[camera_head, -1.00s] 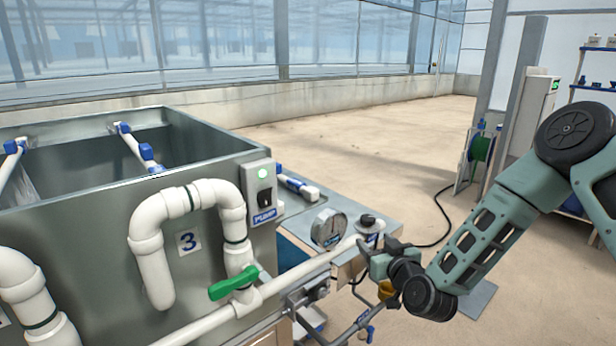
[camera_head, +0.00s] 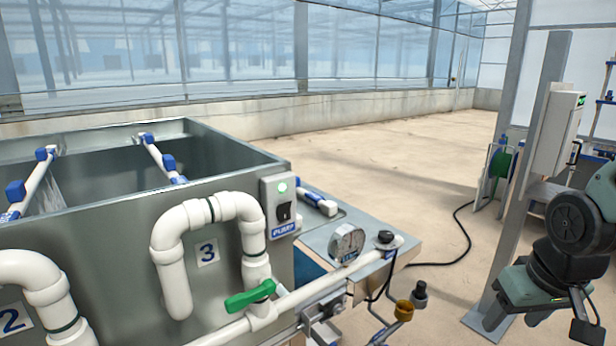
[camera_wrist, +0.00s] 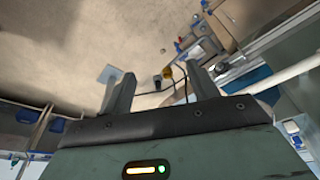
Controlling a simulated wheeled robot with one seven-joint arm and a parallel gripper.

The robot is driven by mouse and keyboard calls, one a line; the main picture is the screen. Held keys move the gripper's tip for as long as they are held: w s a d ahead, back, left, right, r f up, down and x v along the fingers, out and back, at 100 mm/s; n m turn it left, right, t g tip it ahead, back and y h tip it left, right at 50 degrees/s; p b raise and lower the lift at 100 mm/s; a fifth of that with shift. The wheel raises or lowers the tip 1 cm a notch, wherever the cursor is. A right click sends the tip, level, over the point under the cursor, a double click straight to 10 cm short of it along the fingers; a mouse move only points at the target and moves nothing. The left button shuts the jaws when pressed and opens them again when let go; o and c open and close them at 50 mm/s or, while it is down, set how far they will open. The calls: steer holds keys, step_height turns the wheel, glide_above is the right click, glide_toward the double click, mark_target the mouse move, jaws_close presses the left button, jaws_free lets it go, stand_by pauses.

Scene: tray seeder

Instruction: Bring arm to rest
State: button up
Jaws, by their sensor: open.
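My arm (camera_head: 577,222) is folded at the right edge of the head view, clear of the tank and its pipes. In the wrist view my gripper (camera_wrist: 158,88) has its two fingers spread apart with nothing held between them. Beyond the fingers, and apart from them, are a brass-coloured fitting (camera_wrist: 167,76) and a small dark cap. The gripper's fingertips are hard to make out in the head view.
A grey metal tank marked 3 (camera_head: 235,200) fills the left, with white pipes, a green valve handle (camera_head: 249,296), a pump switch box (camera_head: 282,205) and a pressure gauge (camera_head: 347,243). A grey post (camera_head: 530,180) stands by my arm. Open floor (camera_head: 400,150) lies behind.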

steer(key=s+a+r+n+g, duration=0.2)
steer(key=s+a+n, duration=0.5)
steer(key=s+a, duration=0.7)
steer(key=a+g, duration=0.1)
steer(key=a, duration=0.3)
steer(key=shift+s+r+y, duration=0.25)
steer(key=shift+s+y, duration=0.05)
steer(key=shift+s, duration=0.05)
stand_by(1.5)
